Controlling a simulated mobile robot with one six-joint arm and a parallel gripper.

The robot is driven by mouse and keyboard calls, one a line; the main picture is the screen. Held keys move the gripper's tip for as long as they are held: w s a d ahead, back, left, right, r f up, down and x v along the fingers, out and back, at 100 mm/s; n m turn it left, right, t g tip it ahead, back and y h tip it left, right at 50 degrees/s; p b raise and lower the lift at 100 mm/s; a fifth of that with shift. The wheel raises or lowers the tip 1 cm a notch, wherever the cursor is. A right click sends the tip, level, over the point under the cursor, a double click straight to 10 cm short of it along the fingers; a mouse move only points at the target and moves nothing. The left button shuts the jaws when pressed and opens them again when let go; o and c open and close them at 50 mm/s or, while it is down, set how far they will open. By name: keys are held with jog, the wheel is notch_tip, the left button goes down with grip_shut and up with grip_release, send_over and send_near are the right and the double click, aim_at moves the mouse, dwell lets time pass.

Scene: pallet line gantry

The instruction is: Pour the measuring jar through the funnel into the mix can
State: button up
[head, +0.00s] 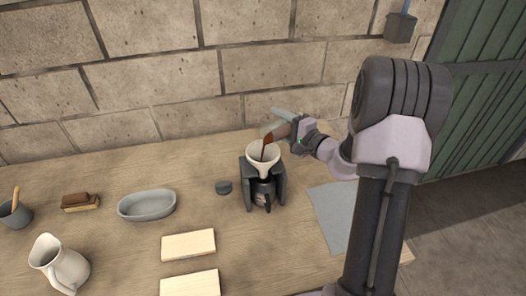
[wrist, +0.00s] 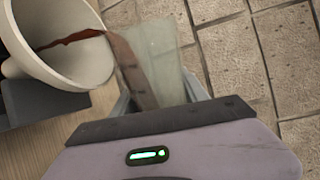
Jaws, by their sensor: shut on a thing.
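My gripper (head: 288,121) is shut on the measuring jar (head: 274,130), a clear vessel tilted above the funnel. In the wrist view the jar (wrist: 158,62) is see-through and greenish, with reddish-brown liquid in it. A thin brown stream runs from its lip into the cream funnel (wrist: 85,62). In the head view the stream drops into the mouth of the funnel (head: 263,157). The funnel sits upright over the dark mix can (head: 263,191), which stands within a dark holder (head: 248,180). The can's inside and the liquid level there are hidden.
A small dark disc (head: 224,187) lies left of the holder. Further left are a grey oval dish (head: 147,205), a brown brush (head: 80,202) and a cream pitcher (head: 62,266). Two pale boards (head: 188,245) lie in front. A grey mat (head: 334,212) lies right. A block wall stands behind.

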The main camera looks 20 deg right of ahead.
jog(key=shift+a+r+n+h+b, duration=0.15)
jog(key=shift+r+n+b, duration=0.4)
jog(key=shift+b, duration=0.7)
jog(key=shift+a+r+n+h+b, duration=0.15)
jog(key=shift+r+n+b, duration=0.15)
jog(key=shift+n+b, duration=0.65)
dwell(1.1)
jog(key=shift+s+a+b, duration=0.1)
jog(key=shift+b, duration=0.9)
